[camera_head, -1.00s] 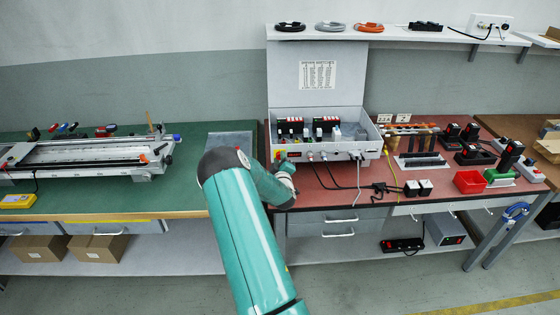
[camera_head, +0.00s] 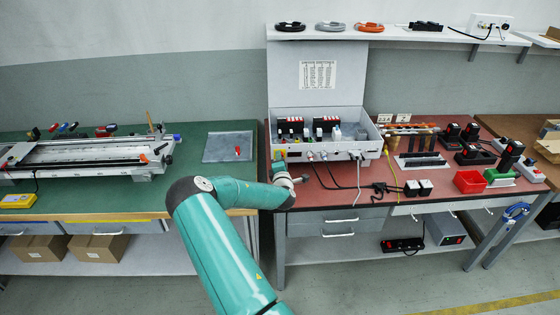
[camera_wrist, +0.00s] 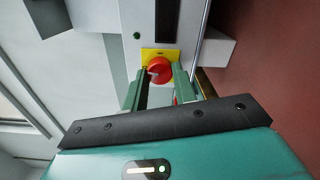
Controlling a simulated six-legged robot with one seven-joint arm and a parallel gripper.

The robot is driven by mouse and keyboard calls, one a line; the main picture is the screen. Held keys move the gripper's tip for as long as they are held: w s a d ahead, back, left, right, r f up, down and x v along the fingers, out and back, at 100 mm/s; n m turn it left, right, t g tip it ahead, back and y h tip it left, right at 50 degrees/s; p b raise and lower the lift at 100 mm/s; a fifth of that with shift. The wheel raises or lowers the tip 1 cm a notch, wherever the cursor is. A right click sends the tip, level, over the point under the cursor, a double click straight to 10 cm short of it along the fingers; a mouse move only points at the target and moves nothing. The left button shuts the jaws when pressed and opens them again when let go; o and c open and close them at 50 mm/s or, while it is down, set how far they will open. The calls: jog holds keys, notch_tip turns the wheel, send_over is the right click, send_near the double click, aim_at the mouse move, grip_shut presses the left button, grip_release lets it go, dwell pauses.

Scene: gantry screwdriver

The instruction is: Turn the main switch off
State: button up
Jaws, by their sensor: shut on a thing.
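The main switch is a red rotary knob (camera_wrist: 160,68) on a yellow plate (camera_wrist: 147,54), on the front of the grey control box (camera_head: 330,154). In the head view, the yellow plate shows at the box's left end, partly hidden by my arm. My gripper (camera_wrist: 160,82) is at the knob, with one green finger on each side, and is shut on it. The knob's pale mark points to the lower left in the wrist view. In the head view my gripper (camera_head: 281,161) is small and partly hidden.
The box's lid (camera_head: 317,75) stands open. Black cables (camera_head: 345,187) hang from the box front onto the red bench top (camera_head: 330,198). A grey mat (camera_head: 218,148) with a red-handled item lies on the green bench at the left.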

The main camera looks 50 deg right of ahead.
jog(key=shift+n, duration=1.1)
jog(key=o, duration=1)
jog(key=shift+c, duration=0.2)
jog(key=v, duration=1.4)
jog(key=shift+d, duration=0.1)
jog(key=shift+w, duration=0.1)
